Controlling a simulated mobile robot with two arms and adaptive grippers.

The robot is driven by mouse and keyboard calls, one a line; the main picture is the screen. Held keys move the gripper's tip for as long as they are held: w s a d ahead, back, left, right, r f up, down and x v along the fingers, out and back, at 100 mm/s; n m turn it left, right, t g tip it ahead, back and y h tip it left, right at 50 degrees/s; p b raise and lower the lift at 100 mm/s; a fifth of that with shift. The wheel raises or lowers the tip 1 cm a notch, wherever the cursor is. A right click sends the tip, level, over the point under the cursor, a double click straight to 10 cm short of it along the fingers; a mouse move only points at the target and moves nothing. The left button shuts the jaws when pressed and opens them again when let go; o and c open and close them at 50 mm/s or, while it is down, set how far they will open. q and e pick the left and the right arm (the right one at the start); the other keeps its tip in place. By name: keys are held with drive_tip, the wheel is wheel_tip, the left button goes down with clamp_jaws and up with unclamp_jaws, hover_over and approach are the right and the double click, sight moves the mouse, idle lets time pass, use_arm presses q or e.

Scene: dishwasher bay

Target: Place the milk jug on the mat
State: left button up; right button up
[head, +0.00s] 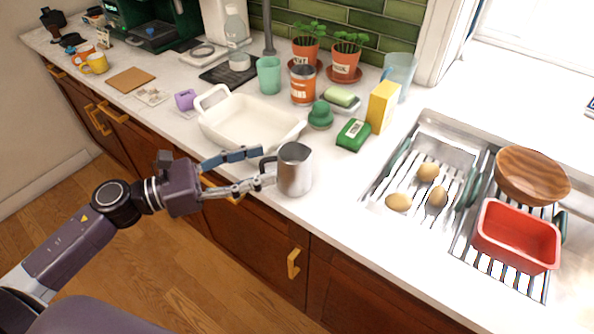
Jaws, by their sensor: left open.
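The milk jug (295,170) is a grey metal pitcher standing upright near the counter's front edge, its dark handle facing left. My left gripper (257,168) is open at the handle. One finger is on the far side and the other on the near side; whether they touch the jug I cannot tell. A flat brown square mat (130,80) lies bare at the far left of the counter. A dark mat (229,72) lies farther back, with a small pale container on it. Which one the task means is unclear. My right gripper is not in view.
A white baking dish (209,126) stands just behind the gripper. A purple cup (185,99), a patterned white tile (152,96) and a yellow mug (95,64) stand toward the brown mat. The sink (432,133) with a red tub (516,237) is at right.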

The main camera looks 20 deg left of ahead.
sight(278, 159)
use_arm(q)
drive_tip(key=shift+r, duration=0.1)
drive_tip(key=shift+w+d+r+p, duration=0.1)
drive_tip(key=shift+w+d+p, duration=0.15)
drive_tip(key=shift+p, duration=0.1)
drive_tip(key=p+x, duration=0.1)
drive_tip(key=x, duration=0.2)
drive_tip(key=shift+w, duration=0.15)
drive_tip(key=shift+w+d+p, duration=0.4)
drive_tip(key=shift+d+p, duration=0.05)
drive_tip(key=shift+d, duration=0.1)
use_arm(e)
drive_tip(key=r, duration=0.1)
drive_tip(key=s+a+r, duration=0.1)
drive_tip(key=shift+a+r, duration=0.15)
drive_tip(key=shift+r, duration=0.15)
use_arm(q)
drive_tip(key=shift+c, duration=0.9)
clamp_jaws()
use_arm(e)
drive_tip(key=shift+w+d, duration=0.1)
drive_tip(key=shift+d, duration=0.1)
